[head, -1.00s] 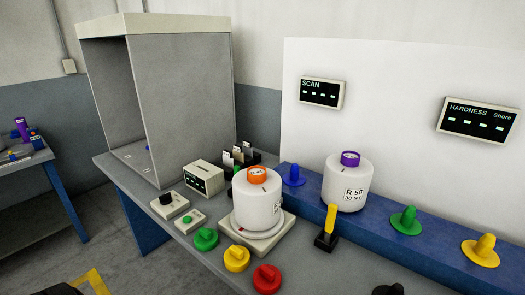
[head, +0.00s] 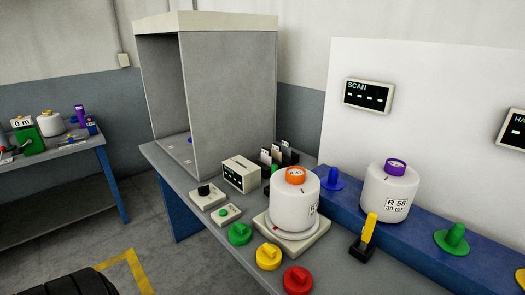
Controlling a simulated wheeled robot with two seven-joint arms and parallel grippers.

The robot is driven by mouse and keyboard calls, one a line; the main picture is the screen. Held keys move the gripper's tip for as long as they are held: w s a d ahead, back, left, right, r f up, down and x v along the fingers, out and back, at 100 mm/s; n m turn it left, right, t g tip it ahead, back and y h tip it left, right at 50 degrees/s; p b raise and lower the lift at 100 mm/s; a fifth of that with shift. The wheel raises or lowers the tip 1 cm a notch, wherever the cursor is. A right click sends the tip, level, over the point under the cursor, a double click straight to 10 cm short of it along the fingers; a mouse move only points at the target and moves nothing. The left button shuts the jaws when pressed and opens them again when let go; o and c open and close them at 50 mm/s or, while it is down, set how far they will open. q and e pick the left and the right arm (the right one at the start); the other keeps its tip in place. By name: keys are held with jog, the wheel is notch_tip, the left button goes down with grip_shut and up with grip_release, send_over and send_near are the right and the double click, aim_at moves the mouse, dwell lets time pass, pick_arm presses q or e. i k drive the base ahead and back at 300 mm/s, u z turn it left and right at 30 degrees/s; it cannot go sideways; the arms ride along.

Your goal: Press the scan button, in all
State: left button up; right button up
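A small light box with a green button (head: 225,212) lies on the grey table. A similar box with a black knob (head: 205,192) lies just behind it. Neither has a label I can read, so I cannot tell which is the scan button. The SCAN display (head: 368,95) hangs on the white wall panel and shows a row of dashes. A white bobbin with an orange top (head: 294,205) stands on a pale square base with a round plate (head: 318,243). Neither of my grippers is in view.
A grey open-fronted booth (head: 232,100) stands at the table's back left. Green (head: 240,233), yellow (head: 268,257) and red (head: 297,280) knobs line the front. A purple-topped bobbin (head: 387,193) stands on the blue ledge. Another table (head: 75,150) is at far left, with floor between.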

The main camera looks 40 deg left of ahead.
aim_at(222, 212)
jog(key=u, duration=1.55)
